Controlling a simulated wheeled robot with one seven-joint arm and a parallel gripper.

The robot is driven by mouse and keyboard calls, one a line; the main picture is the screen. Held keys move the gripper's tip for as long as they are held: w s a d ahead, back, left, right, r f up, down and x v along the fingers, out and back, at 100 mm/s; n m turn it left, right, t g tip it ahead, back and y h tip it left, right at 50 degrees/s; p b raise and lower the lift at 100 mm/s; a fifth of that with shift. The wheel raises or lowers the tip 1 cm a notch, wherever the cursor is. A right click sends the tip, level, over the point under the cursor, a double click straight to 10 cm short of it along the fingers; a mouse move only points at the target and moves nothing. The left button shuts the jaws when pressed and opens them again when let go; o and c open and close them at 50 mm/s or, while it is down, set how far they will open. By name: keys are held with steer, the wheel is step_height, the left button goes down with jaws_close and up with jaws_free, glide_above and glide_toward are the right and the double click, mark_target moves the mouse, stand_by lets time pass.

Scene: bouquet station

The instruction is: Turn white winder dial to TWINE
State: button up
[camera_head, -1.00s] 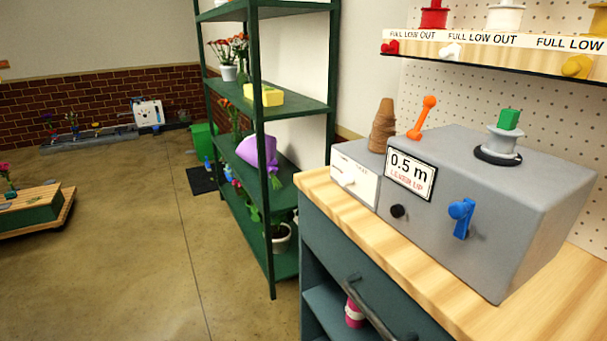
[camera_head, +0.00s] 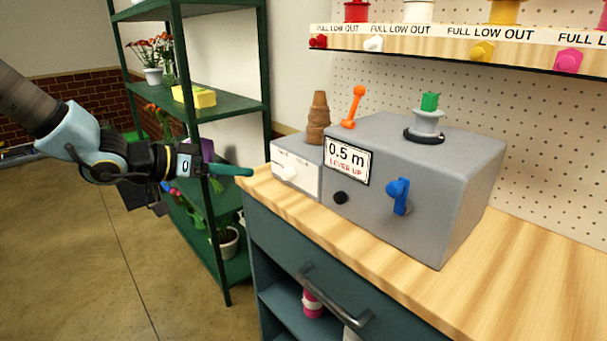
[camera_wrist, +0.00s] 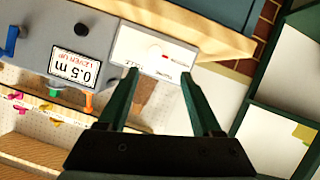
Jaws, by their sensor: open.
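The white winder box (camera_head: 296,166) stands on the wooden counter at the left of the grey machine. Its round white dial (camera_head: 289,173) is on the front face. In the wrist view the white box (camera_wrist: 163,50) shows beyond the fingertips, with the dial (camera_wrist: 152,54) and a small red mark beside it; its lettering is too small to read. My gripper (camera_head: 243,171) is to the left of the box and apart from it. In the wrist view my gripper (camera_wrist: 159,75) has its two green fingers spread, with nothing between them.
The grey machine (camera_head: 440,190) has a "0.5 m LEVER UP" display (camera_head: 346,161), a blue lever (camera_head: 399,195) and an orange lever (camera_head: 354,105). Stacked brown pots (camera_head: 318,118) stand behind the white box. A green shelf (camera_head: 225,105) is behind my arm. The counter's right front is clear.

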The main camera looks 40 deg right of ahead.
mark_target(283, 174)
steer(key=x, duration=0.3)
steer(key=b+x, duration=0.1)
steer(key=x, duration=0.7)
steer(key=shift+s+d+r, duration=0.15)
steer(key=shift+s+r, duration=0.05)
steer(key=shift+s, duration=0.1)
jaws_close()
